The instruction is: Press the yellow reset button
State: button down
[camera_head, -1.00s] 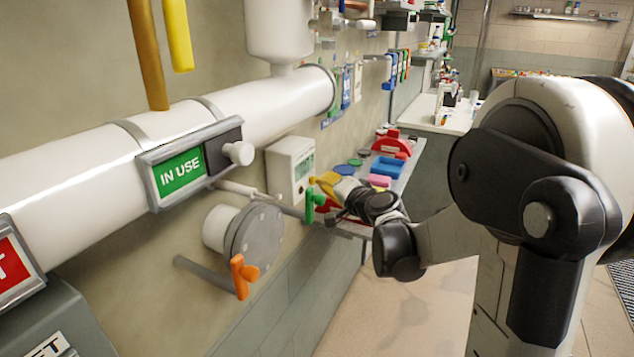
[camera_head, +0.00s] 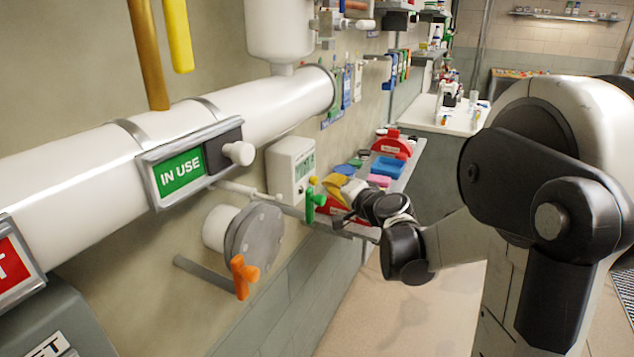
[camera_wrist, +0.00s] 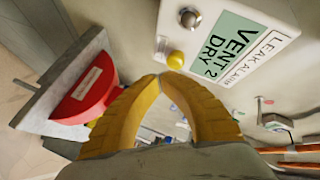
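The box's green display (camera_wrist: 223,47) reads "VENT 2 DRY". In the head view the box (camera_head: 279,168) is mounted on the wall and the yellow button (camera_head: 313,180) shows at its lower right. My gripper (camera_wrist: 160,76) has yellow fingers with their tips together, empty, appearing just beside the button. In the head view my gripper (camera_head: 337,184) is right of the button, with a small gap.
A shelf (camera_head: 404,176) with coloured locks and a red device (camera_wrist: 84,94) lies close beside my gripper. A green valve handle (camera_head: 314,203) sits left of it, and an orange handle (camera_head: 243,277) on a flanged pipe is nearer. The floor at right is open.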

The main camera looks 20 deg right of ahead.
jog(key=s+d, duration=0.1)
jog(key=s, duration=0.1)
jog(key=s+d, duration=0.2)
dwell(0.5)
dwell(0.4)
